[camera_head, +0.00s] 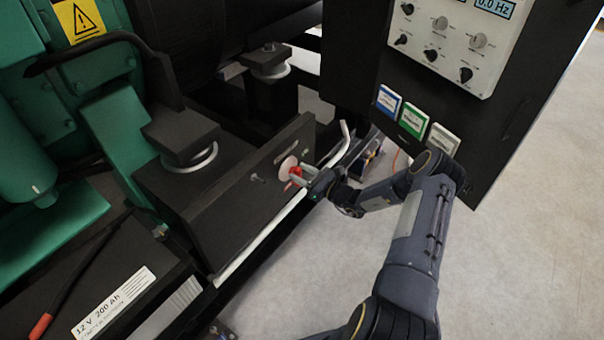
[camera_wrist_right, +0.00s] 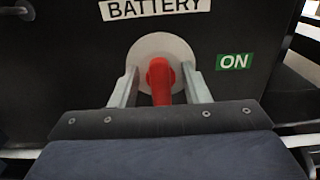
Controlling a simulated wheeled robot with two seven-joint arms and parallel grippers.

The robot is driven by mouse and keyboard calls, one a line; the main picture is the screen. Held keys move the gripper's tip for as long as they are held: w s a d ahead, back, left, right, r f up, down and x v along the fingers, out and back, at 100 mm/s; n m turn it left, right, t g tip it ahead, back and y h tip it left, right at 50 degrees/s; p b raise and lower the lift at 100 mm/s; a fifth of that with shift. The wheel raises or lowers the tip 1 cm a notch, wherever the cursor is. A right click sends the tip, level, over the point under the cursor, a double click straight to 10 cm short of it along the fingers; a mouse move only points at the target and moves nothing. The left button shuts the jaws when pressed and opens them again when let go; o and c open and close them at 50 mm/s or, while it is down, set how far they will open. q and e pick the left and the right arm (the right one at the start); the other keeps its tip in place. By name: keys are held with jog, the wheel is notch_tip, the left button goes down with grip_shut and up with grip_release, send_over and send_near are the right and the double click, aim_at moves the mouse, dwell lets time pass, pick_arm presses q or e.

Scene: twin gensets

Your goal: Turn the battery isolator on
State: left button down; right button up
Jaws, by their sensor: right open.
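The battery isolator (camera_head: 291,169) is a red handle on a pale round plate, on the black panel under the engine. In the right wrist view its red handle (camera_wrist_right: 161,80) stands roughly upright, below the "BATTERY" label (camera_wrist_right: 155,8). A green "ON" label (camera_wrist_right: 235,62) is to the right of the plate. My right gripper (camera_head: 305,175) is at the isolator. In the right wrist view its two fingers (camera_wrist_right: 160,88) stand open on either side of the red handle, with gaps visible. The handle's lower end is hidden by my gripper body. My left gripper is not in view.
A black control cabinet (camera_head: 475,110) with knobs and displays stands at the upper right, close to my right arm. A battery (camera_head: 120,300) marked 12 V 200 Ah sits at the lower left. A pale rail (camera_head: 262,236) runs below the panel. Open floor (camera_head: 530,260) lies to the right.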

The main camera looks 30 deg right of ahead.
grip_shut()
